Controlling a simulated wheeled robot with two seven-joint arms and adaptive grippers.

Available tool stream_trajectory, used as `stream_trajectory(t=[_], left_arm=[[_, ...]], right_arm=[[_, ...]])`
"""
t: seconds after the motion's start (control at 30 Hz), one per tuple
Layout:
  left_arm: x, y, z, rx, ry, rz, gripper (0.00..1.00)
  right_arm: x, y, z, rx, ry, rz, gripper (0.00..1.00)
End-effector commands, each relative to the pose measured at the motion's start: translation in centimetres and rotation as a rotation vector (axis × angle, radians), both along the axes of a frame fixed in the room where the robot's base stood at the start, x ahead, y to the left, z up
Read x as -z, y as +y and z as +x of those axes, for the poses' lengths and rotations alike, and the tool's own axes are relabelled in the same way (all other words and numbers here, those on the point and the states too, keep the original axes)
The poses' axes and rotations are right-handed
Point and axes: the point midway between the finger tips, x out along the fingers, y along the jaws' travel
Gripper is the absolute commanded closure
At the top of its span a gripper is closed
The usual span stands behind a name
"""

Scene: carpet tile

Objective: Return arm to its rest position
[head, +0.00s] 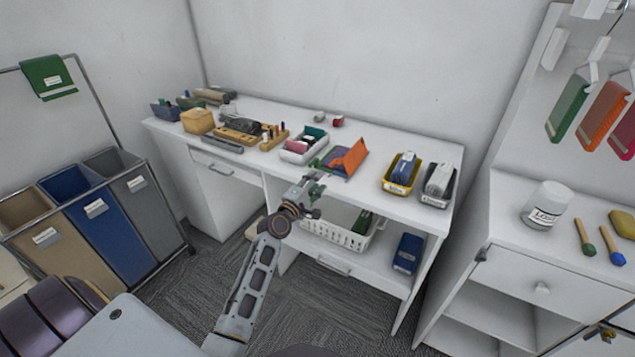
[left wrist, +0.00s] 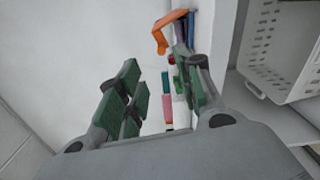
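My left arm (head: 247,287) reaches up and forward from the bottom of the head view. My left gripper (head: 317,187) is at the front edge of the white desk (head: 385,203), close to the orange and purple folder stand (head: 345,158). In the left wrist view, the two green-padded fingers of my left gripper (left wrist: 157,95) stand apart. I see nothing held between them; the coloured desk items show behind the gap. I cannot make out my right gripper in the head view.
A white basket (head: 338,230) sits on the shelf below the gripper; it also shows in the left wrist view (left wrist: 275,45). Yellow (head: 402,175) and dark (head: 438,184) trays stand right on the desk. Sorting bins (head: 95,210) stand left. Carpet lies open between.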

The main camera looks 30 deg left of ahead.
Motion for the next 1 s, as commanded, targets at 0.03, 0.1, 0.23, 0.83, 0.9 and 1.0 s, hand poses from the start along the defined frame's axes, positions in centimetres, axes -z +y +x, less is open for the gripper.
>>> stream_trajectory(t=[0.03, 0.1, 0.23, 0.83, 0.9, 1.0], left_arm=[[0.0, 0.0, 0.0, 0.0, 0.0, 0.0, 0.65], [0.0, 0.0, 0.0, 0.0, 0.0, 0.0, 0.65], [0.0, 0.0, 0.0, 0.0, 0.0, 0.002, 0.65], [0.7, 0.7, 0.1, -0.03, 0.002, 0.398, 0.65], [1.9, 1.0, 0.2, -0.036, 0.024, 0.474, 0.65], [4.6, 1.4, 0.3, -0.037, 0.071, 0.591, 0.65]], right_arm=[[0.0, 0.0, 0.0, 0.0, 0.0, 0.0, 0.6], [0.0, 0.0, 0.0, 0.0, 0.0, 0.0, 0.6], [0.0, 0.0, 0.0, 0.0, 0.0, 0.0, 0.6], [0.0, 0.0, 0.0, 0.001, -0.001, 0.0, 0.6], [0.0, 0.0, 0.0, 0.001, -0.001, 0.0, 0.6], [0.0, 0.0, 0.0, 0.001, -0.001, 0.0, 0.6]])
